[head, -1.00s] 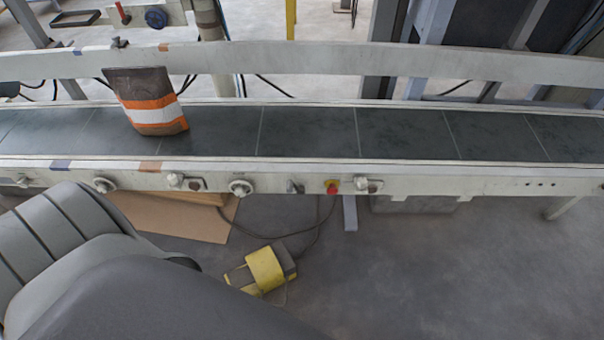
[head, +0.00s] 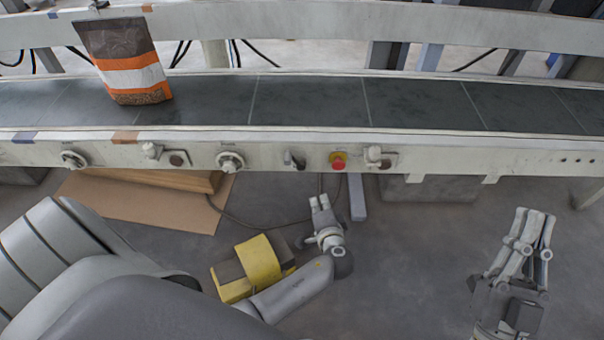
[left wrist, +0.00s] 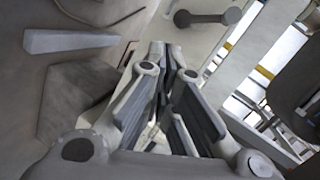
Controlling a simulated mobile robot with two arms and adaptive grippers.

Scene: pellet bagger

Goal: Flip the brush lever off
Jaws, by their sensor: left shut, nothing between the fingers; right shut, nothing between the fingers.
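The conveyor's front rail (head: 480,160) carries several controls. Two of them are small levers on plates, one at left (head: 152,150) and one at right (head: 375,155); a small dark-tipped switch (head: 294,160) sits between them. I cannot read which is the brush lever. My left gripper (head: 318,202) is shut and empty, below the rail and under the red button, apart from the controls. It also shows in the left wrist view (left wrist: 168,52), near a grey bar with a rounded end (left wrist: 208,17). My right gripper (head: 536,214) is shut and empty, lower right, away from the rail.
An orange, white and brown bag (head: 130,75) stands on the belt (head: 310,100). A yellow-and-grey object (head: 258,262) lies on the floor.

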